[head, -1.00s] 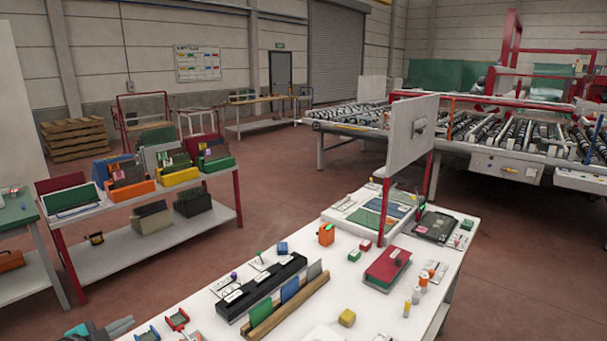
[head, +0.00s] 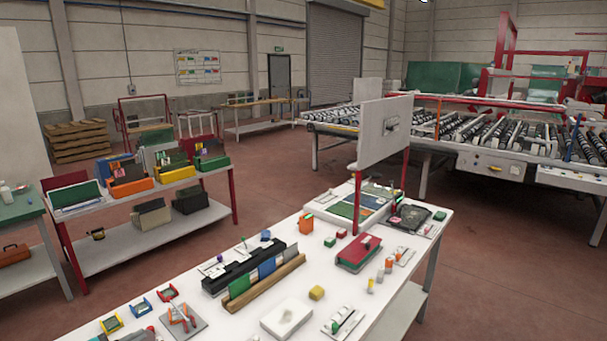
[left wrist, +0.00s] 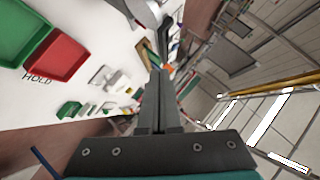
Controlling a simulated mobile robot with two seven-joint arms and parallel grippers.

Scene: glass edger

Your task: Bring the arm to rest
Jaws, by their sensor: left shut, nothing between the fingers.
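My left gripper (left wrist: 160,85) shows in the left wrist view, with its dark fingers together and nothing between them. Its teal body is at the bottom of that view. The fingers point over the white workbench, apart from anything on it as far as I can tell. In the head view, at most a small teal part shows at the bottom left edge, and the fingers cannot be made out there. My right gripper is in neither view.
The white workbench (head: 235,318) holds a black rack (head: 240,270), a yellow block (head: 316,292), a red box (head: 358,252) and small trays. The wrist view shows a red bin (left wrist: 55,57) and a green bin (left wrist: 22,30). A shelf stands left; red floor (head: 270,190) between is clear.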

